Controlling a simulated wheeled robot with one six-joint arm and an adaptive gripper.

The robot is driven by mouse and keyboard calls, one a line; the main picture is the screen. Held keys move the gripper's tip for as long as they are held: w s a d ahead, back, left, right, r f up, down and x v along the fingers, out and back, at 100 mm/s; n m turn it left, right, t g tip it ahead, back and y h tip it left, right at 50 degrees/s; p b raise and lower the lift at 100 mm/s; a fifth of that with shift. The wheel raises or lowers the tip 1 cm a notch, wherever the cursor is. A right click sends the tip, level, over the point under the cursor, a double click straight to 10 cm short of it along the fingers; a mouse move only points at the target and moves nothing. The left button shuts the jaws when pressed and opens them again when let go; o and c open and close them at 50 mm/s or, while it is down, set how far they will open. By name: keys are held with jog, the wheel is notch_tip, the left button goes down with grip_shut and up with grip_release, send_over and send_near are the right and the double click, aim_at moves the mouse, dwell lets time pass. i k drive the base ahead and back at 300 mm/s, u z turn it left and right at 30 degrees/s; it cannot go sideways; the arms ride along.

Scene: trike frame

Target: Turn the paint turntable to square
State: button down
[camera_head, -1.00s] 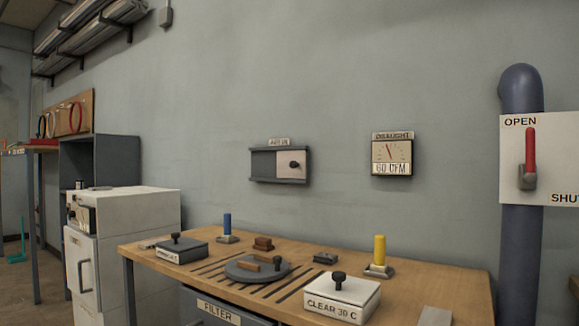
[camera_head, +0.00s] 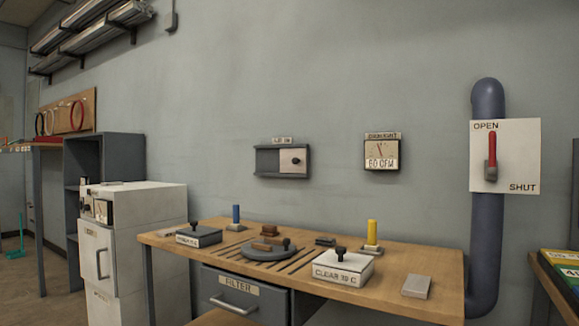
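The paint turntable (camera_head: 262,254) is a round grey disc set among dark slots in the wooden bench top. The disc's exact angle is hard to tell at this size. My gripper is not in view.
On the wooden bench (camera_head: 390,290) stand a white box labelled CLEAR 30 C (camera_head: 343,268), a dark lidded box (camera_head: 199,236), a blue cylinder (camera_head: 236,214), a yellow cylinder (camera_head: 372,231) and a grey block (camera_head: 416,287). A FILTER drawer (camera_head: 236,296) is below. A white cabinet (camera_head: 125,240) stands left.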

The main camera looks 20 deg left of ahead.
aim_at(268, 248)
jog(key=u, duration=2.15)
jog(key=i, duration=1.6)
jog(key=z, duration=2)
